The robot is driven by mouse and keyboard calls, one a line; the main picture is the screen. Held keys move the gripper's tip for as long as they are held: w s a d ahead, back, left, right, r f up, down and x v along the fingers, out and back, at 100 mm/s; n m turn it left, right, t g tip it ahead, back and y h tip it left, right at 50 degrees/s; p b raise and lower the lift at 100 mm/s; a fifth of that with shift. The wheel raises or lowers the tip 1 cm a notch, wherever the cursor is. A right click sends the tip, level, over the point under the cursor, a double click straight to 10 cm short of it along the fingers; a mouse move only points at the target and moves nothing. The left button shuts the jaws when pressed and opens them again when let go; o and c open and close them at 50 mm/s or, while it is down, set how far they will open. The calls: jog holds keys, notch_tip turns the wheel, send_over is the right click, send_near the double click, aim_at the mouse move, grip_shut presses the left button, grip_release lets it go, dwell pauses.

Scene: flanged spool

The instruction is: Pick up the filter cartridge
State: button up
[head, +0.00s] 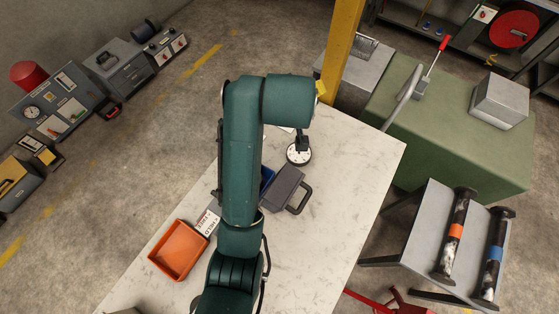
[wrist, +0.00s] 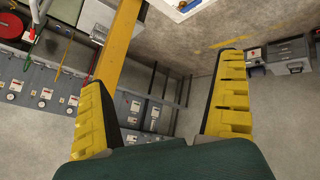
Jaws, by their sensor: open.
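Two dark, flanged spool-shaped cylinders lie on a sloped grey rack (head: 431,222) at the right of the head view. One has an orange band (head: 456,231); the other has a blue band (head: 496,252). They look like the cartridge type, but I cannot tell which is the named filter cartridge. My gripper (wrist: 163,72) is open and empty in the wrist view, its yellow-padded fingers wide apart. In the head view only a bit of yellow (head: 321,89) shows at the arm's end, above the far part of the table, well left of the rack. Neither cylinder is clear in the wrist view.
A white marbled table (head: 345,190) holds an orange tray (head: 180,250), a grey handled box (head: 284,187) and a round dial gauge (head: 299,153). A yellow post (head: 341,50) stands behind. A green bench (head: 445,135) with a red-handled lever adjoins the rack. The table's right side is clear.

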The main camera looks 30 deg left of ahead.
jog(key=s+a+f+n+g+h+b, duration=0.25)
jog(key=s+a+f+g, duration=0.2)
jog(key=f, duration=0.35)
jog(key=s+a+f+n+g+h+b, duration=0.15)
jog(key=s+a+f+n+g, duration=0.3)
jog(key=f, duration=0.45)
jog(key=shift+t+y, duration=0.4)
jog(key=shift+t, duration=0.2)
jog(key=f, duration=0.3)
jog(key=s+f+b, duration=0.1)
jog(key=f, duration=0.2)
jog(key=s+f+b, duration=0.1)
jog(key=f, duration=0.2)
jog(key=shift+a+f, duration=0.3)
jog(key=f, duration=0.6)
jog(key=shift+s+d+f+b, duration=0.1)
jog(key=shift+s+f+b, duration=0.05)
jog(key=shift+s+b, duration=0.2)
jog(key=c, duration=1.3)
